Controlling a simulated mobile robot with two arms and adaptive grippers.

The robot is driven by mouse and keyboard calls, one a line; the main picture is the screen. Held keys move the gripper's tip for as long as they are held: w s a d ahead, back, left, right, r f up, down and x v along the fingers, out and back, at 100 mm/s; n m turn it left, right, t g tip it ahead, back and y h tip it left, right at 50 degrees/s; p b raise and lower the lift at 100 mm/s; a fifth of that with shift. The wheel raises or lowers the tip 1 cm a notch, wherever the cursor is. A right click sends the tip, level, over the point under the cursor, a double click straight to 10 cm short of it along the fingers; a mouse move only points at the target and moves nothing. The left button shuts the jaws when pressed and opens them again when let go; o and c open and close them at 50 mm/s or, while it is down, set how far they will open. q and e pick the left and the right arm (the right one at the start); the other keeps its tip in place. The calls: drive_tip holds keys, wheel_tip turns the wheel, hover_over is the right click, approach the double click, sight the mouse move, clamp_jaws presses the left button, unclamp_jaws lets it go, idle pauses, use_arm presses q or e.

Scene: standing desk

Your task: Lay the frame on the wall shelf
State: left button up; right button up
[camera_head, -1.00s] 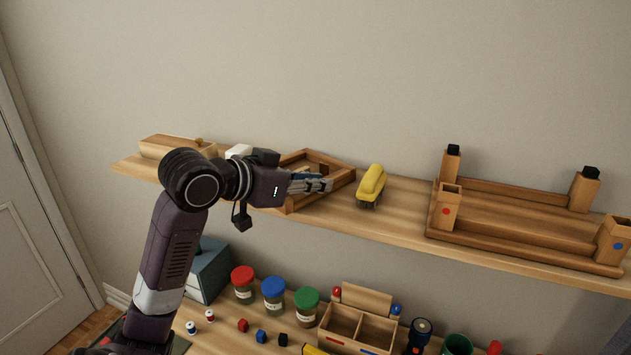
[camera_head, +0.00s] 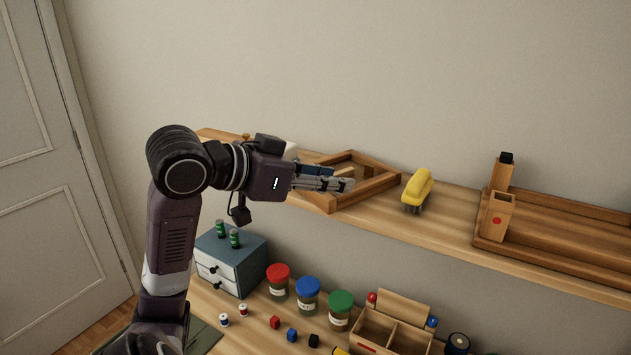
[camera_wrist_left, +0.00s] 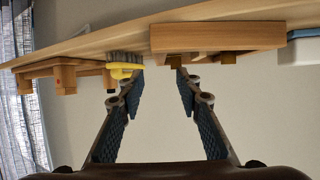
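The left wrist view shows the frame (camera_wrist_left: 225,38) resting on the shelf (camera_wrist_left: 95,45) beyond the fingertips. The left gripper's fingers (camera_wrist_left: 160,85) are apart there, with nothing between them. My right gripper is not in view.
The yellow object (camera_head: 417,188) stands close right of the frame. A wooden rack (camera_head: 560,250) with posts fills the right of the shelf. A white object (camera_head: 290,150) is behind my wrist. Lidded jars (camera_head: 308,298) and a small drawer unit (camera_head: 235,262) stand on the desk below.

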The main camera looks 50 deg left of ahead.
use_arm(q)
drive_tip(key=shift+v, duration=1.9)
